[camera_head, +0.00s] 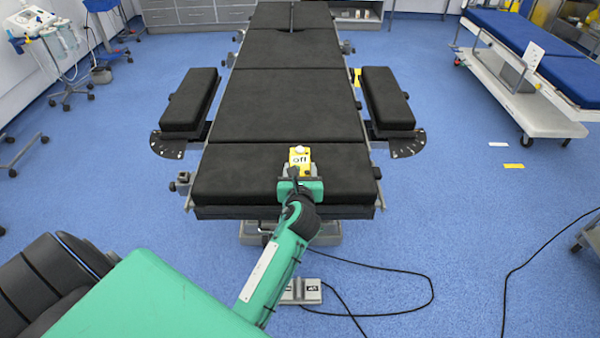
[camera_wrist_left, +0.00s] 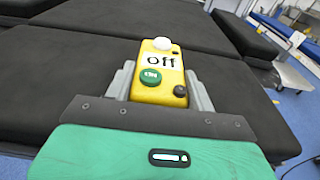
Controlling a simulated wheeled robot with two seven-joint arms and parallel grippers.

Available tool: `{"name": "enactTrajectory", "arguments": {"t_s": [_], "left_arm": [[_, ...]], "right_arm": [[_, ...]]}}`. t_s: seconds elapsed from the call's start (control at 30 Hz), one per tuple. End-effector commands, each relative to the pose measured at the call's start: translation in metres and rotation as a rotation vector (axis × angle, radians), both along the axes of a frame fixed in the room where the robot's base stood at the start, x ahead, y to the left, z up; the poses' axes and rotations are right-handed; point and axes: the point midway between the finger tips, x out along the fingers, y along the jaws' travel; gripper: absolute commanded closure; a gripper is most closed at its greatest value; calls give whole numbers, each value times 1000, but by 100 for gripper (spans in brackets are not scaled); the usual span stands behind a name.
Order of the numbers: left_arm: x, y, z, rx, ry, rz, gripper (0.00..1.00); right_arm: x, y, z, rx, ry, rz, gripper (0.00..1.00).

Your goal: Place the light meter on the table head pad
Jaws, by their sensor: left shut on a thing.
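The light meter (camera_head: 299,157) is a small yellow device with a white dome on top and a label reading "off". In the left wrist view the light meter (camera_wrist_left: 158,76) also shows a green round button and a dark knob. My left gripper (camera_head: 299,176) is shut on it, with a grey finger on each side (camera_wrist_left: 160,92). They are over the black head pad (camera_head: 235,178), the nearest section of the operating table. I cannot tell whether the light meter touches the pad. My right gripper is not in view.
The operating table's long black pads (camera_head: 290,100) extend away behind the head pad. Black armrests stand at the left (camera_head: 190,100) and right (camera_head: 387,98). A blue-topped trolley (camera_head: 530,45) is at the far right. Cables lie on the blue floor in front. The head pad around the gripper is clear.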

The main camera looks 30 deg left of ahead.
Motion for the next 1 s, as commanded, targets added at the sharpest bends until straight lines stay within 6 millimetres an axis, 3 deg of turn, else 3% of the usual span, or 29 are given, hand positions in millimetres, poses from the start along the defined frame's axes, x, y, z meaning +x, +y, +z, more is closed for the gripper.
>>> {"name": "enactTrajectory", "arguments": {"t_s": [0.37,0.4,0.5,0.87,1.0], "left_arm": [[0,0,-3,2,-1,0,74],[0,0,-4,1,-1,0,44],[0,0,-4,1,-1,0,24],[0,0,0,-1,-2,0,24],[-16,-10,1,-1,1,-1,24]], "right_arm": [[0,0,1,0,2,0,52],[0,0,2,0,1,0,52],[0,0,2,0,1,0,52],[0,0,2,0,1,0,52],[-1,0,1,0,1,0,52]]}}
